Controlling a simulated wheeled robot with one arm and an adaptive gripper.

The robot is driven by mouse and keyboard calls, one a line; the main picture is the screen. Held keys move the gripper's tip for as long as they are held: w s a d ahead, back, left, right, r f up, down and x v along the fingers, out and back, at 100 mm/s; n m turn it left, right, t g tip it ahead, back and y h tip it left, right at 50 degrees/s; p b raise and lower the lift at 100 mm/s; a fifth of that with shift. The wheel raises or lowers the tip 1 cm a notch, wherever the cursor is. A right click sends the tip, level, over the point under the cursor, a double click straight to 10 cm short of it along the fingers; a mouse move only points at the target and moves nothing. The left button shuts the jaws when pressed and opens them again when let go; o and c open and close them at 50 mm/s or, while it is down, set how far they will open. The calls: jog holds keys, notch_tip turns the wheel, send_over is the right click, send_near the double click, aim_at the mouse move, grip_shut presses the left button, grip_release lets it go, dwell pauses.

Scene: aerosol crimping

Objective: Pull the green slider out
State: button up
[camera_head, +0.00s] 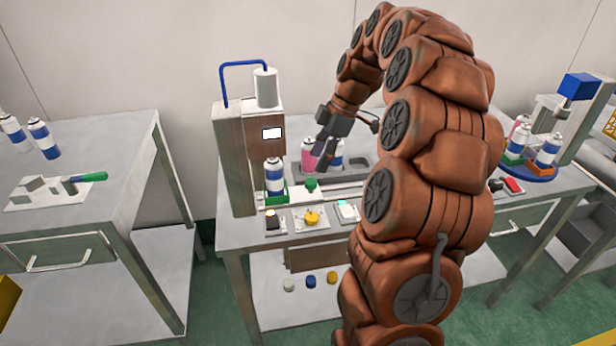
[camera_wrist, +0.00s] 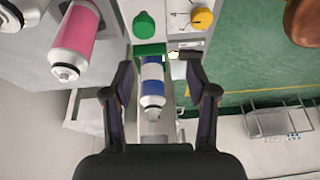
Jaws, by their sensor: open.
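The green slider (camera_head: 288,194) is low at the crimping machine, with a blue-and-white can (camera_head: 274,172) upright at it. A green knob (camera_head: 311,184) stands just right of the can. In the wrist view the green slider (camera_wrist: 150,49) shows between a blue-and-white can (camera_wrist: 152,72) and the green knob (camera_wrist: 144,24). My gripper (camera_head: 322,160) is above the table, up and right of the knob. In the wrist view my gripper (camera_wrist: 158,64) is open and empty, its fingers apart on either side of the can's image. I see no contact with the slider.
A pink can (camera_head: 308,152) and another blue-and-white can (camera_head: 337,155) stand close to my gripper. The crimping machine (camera_head: 232,150) rises on the left. A yellow knob (camera_head: 312,218) and other controls line the table's front. My arm hides part of the table.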

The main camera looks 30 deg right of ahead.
aim_at(312, 181)
jog(key=shift+w+a+f+p, duration=0.15)
jog(key=shift+w+f, duration=0.2)
jog(key=shift+f, duration=1)
jog(key=shift+w+d+f+p, duration=0.15)
jog(key=shift+w+f, duration=0.2)
jog(key=shift+f, duration=0.95)
jog(key=shift+w+a+f+p, duration=0.15)
jog(key=shift+w+f, duration=0.2)
jog(key=shift+f, duration=1)
jog(key=shift+c, duration=0.4)
grip_shut()
